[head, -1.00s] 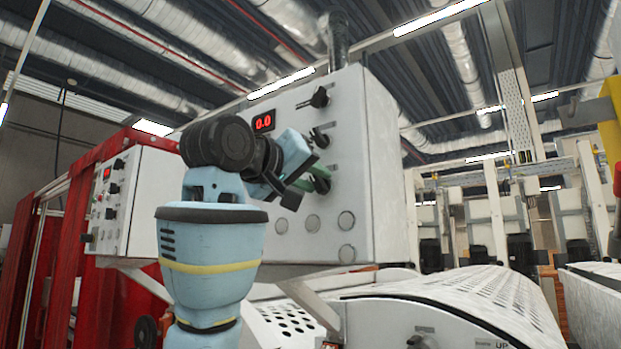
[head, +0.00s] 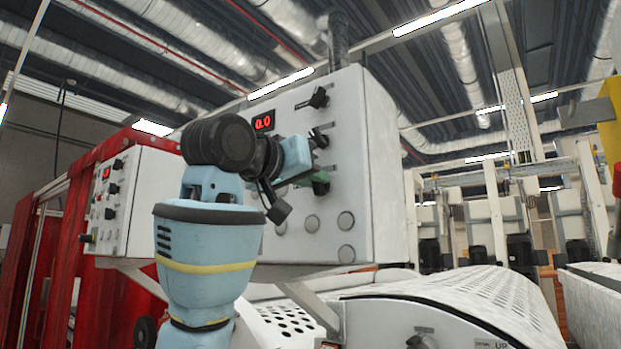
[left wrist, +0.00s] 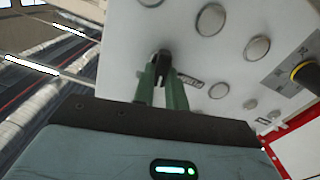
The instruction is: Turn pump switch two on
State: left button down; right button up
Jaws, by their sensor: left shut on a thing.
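The white control panel box (head: 345,200) has a column of black rotary switches on its face. The top switch (head: 319,98) and the middle switch (head: 319,139) stand clear of my gripper. In the left wrist view the green fingers (left wrist: 162,82) are shut on the black switch knob (left wrist: 159,56), one on each side. A small label (left wrist: 190,82) beside it is unreadable. My right gripper is in neither view.
Round grey buttons (head: 346,221) sit below the switches, close to my gripper. A red display (head: 263,122) reads 0.0. A smaller control box (head: 128,205) stands at the left. A perforated white cover (head: 490,290) lies below right.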

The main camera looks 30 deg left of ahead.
pick_arm(q)
jog(key=shift+d+m, duration=0.15)
jog(key=shift+m, duration=1.8)
jog(key=shift+d+m, duration=0.1)
jog(key=shift+m, duration=1.85)
jog(key=shift+f, duration=0.1)
jog(key=c, duration=1.4)
grip_release()
jog(key=shift+c, duration=0.2)
jog(key=shift+s, duration=0.1)
jog(key=s, duration=0.7)
jog(key=shift+s+a, duration=0.3)
jog(key=shift+s, duration=0.05)
